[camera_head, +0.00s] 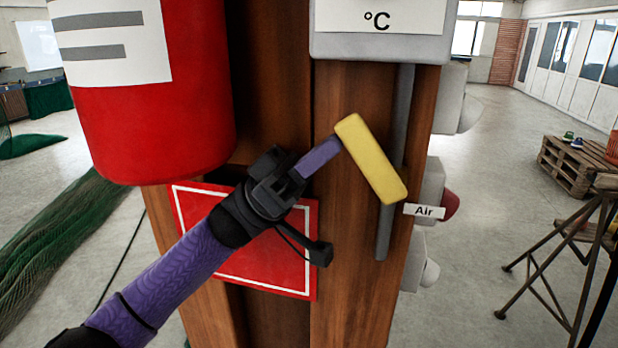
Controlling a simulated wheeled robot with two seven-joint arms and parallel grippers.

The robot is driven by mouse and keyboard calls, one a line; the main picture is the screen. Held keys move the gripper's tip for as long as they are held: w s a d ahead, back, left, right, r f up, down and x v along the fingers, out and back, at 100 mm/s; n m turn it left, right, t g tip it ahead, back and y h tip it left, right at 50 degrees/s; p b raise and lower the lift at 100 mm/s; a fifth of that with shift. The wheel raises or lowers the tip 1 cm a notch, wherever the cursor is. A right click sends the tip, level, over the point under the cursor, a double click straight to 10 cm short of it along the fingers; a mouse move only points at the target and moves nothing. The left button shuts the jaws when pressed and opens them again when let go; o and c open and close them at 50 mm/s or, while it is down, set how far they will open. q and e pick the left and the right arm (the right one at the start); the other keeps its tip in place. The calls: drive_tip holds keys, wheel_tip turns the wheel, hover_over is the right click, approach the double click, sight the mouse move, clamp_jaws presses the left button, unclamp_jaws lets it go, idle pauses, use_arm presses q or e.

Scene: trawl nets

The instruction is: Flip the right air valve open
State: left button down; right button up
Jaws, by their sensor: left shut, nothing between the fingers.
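A yellow bar-shaped handle (371,160) shows at the front of the wooden post, tilted from upper left to lower right. It overlaps a grey vertical pipe (402,120). A white label reading "Air" (424,211) is beside its lower end. My left gripper (335,146) comes in from the lower left, and its purple fingers are shut with nothing between them. Their tips are at the upper left side of the yellow handle; I cannot tell whether they touch it. The handle's mount is hidden. My right gripper is not in view.
The wooden post (357,300) carries a red cylinder (160,120), a red square sign (285,283) and a grey box marked °C (380,48). Grey fittings and a dark red knob (450,205) stick out on its right. Green netting (60,240) lies left; a wooden stand (570,265) is right.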

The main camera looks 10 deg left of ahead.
sight(338, 134)
use_arm(q)
drive_tip(key=shift+p+x, duration=0.35)
drive_tip(key=shift+x, duration=0.6)
drive_tip(key=shift+w+d+r+p, duration=0.2)
drive_tip(key=shift+d+r+p, duration=0.15)
drive_tip(key=shift+r+p, duration=0.25)
drive_tip(key=shift+x, duration=0.9)
drive_tip(key=shift+d+p, duration=0.25)
drive_tip(key=shift+p, duration=0.05)
drive_tip(key=b+v, duration=0.5)
drive_tip(key=v, duration=0.5)
drive_tip(key=shift+s+f, duration=0.1)
